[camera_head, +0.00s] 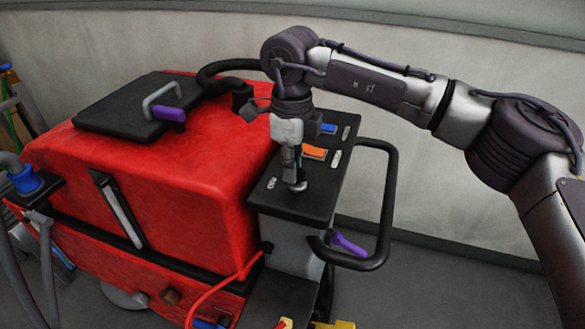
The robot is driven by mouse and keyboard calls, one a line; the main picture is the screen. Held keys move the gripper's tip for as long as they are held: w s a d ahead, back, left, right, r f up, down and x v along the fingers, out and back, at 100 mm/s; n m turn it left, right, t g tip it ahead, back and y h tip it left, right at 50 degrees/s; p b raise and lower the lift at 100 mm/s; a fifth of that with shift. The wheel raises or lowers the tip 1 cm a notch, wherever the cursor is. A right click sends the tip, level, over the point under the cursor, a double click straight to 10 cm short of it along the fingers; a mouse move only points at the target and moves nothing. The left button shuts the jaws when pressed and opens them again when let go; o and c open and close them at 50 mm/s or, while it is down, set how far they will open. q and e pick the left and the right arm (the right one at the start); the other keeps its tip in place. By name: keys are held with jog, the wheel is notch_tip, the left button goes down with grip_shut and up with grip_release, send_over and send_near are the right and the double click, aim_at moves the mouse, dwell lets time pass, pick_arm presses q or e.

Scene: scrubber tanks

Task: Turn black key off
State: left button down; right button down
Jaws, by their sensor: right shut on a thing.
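The red scrubber machine (170,150) has a black control panel (320,198) at its right end. My right gripper (297,183) points down onto the middle of this panel, its fingertips at the panel surface. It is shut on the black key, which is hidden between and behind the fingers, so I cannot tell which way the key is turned. My left gripper is not in view.
An orange button (314,152) and a blue button (329,128) sit on the panel just behind the gripper. A black handle loop (389,200) with a purple lever (348,245) stands to the right. A black lid (125,108) tops the tank. A wall runs behind.

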jog(key=shift+n, duration=0.3)
jog(key=c, duration=1.2)
grip_release()
notch_tip(320, 180, up, 12)
jog(key=shift+r, duration=0.1)
